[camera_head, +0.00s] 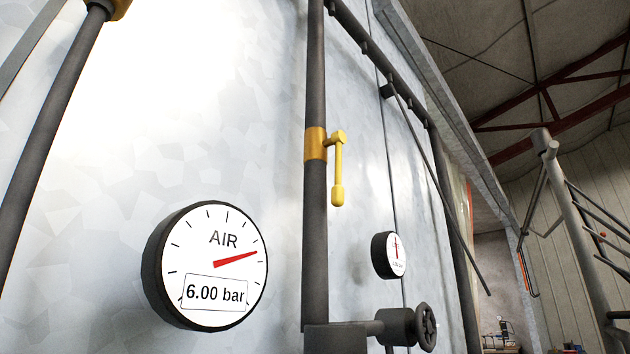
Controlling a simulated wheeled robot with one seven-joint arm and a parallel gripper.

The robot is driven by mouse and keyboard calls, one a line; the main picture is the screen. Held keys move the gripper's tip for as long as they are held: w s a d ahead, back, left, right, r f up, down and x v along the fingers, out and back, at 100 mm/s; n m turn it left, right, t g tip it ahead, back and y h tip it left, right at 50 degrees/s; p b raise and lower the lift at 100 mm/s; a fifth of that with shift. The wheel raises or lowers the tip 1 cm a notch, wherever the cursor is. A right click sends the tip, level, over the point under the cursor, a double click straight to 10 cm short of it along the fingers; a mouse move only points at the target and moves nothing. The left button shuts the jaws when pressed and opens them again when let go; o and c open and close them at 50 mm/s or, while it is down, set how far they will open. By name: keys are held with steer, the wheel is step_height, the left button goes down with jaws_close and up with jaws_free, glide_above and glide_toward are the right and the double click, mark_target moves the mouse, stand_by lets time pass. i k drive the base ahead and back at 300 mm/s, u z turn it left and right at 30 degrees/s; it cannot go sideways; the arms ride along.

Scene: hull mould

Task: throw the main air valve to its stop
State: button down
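A yellow lever handle (338,178) hangs straight down from an orange-yellow valve body (316,144) on a dark vertical pipe (315,230) in the head view. The handle lies alongside the pipe, to its right. No label shows on this valve, so I cannot tell whether it is the main air valve. A large round gauge (215,232) marked AIR, at lower left, reads 6.00 bar, its red needle pointing right and slightly up. My gripper is not in view.
A dark handwheel (427,327) on a stub pipe sits below the lever. Another dark pipe (45,150) runs up the left side. A grey metal frame (585,240) stands at right.

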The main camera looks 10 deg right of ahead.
mark_target(339, 138)
steer(key=u, duration=0.2)
steer(key=k, duration=2)
steer(key=z, duration=0.65)
steer(key=i, duration=1)
